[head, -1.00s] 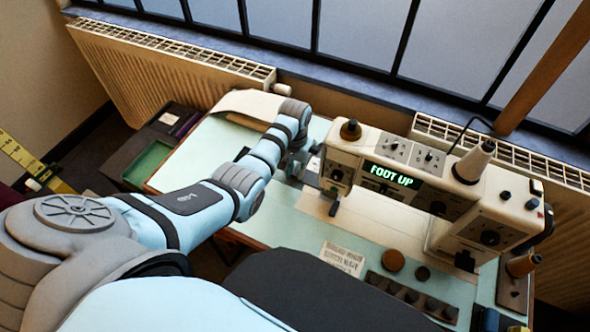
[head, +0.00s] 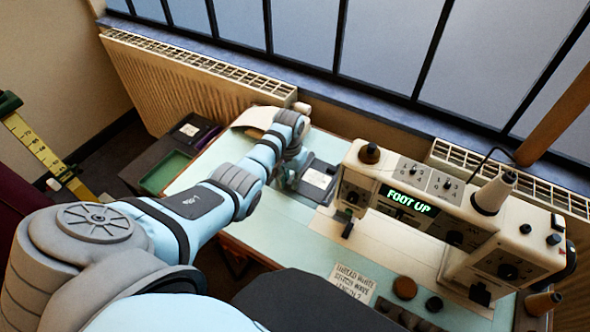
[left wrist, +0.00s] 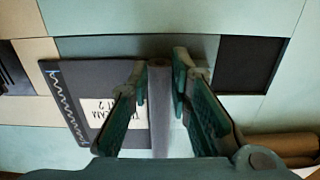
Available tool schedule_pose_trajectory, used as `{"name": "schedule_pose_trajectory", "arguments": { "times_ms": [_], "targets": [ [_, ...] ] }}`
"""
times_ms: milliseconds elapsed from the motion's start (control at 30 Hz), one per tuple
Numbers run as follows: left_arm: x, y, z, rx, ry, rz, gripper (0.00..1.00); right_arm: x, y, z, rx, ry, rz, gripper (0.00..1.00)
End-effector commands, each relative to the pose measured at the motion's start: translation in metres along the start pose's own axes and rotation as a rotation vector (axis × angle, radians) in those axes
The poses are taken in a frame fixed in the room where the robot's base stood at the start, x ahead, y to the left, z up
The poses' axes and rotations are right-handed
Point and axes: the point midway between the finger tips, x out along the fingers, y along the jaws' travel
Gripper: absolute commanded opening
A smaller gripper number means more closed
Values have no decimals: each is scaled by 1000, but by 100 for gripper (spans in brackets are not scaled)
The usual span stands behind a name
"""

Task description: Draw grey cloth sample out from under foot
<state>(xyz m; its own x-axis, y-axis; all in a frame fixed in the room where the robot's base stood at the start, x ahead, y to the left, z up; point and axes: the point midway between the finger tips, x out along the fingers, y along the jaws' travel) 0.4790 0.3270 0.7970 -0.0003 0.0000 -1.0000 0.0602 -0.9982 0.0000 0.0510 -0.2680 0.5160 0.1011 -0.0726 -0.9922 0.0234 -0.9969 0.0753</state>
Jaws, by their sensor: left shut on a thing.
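The grey cloth sample (head: 319,164) lies at the left end of the sewing machine (head: 455,218), with a white label on it. In the left wrist view the sample (left wrist: 70,88) is flat, with a pale zigzag stitch along its left edge. My left gripper (head: 287,180) is at the sample's left side. In the left wrist view its fingers (left wrist: 160,88) are shut on an upright grey strip at the sample's right edge. The foot itself is not clear under the machine head. The machine's display (head: 409,201) reads FOOT UP. My right gripper is not in view.
The pale green table (head: 305,237) has clear room in front of the machine. A printed card (head: 352,283) and round knobs lie at the front. A pale roll (head: 254,119) lies at the back left. A green tray (head: 165,173) stands left of the table.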

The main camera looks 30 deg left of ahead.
Motion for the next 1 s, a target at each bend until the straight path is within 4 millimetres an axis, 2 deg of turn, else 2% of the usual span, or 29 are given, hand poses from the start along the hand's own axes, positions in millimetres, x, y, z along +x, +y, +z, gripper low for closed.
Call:
{"name": "schedule_pose_trajectory", "arguments": {
  "times_ms": [233,267,400,767,867,1000],
  "targets": [
    [0,0,0,0,0,0,0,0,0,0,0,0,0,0],
    [0,0,0,0,0,0,23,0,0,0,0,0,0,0],
    [0,0,0,0,0,-1,42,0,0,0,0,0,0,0],
    [-3,-2,-1,-1,2,-2,42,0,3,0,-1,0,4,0],
    [-13,-2,-2,-1,6,-3,42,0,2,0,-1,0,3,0],
    [-40,-1,-2,-1,6,-3,42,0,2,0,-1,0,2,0]
  ]
}}
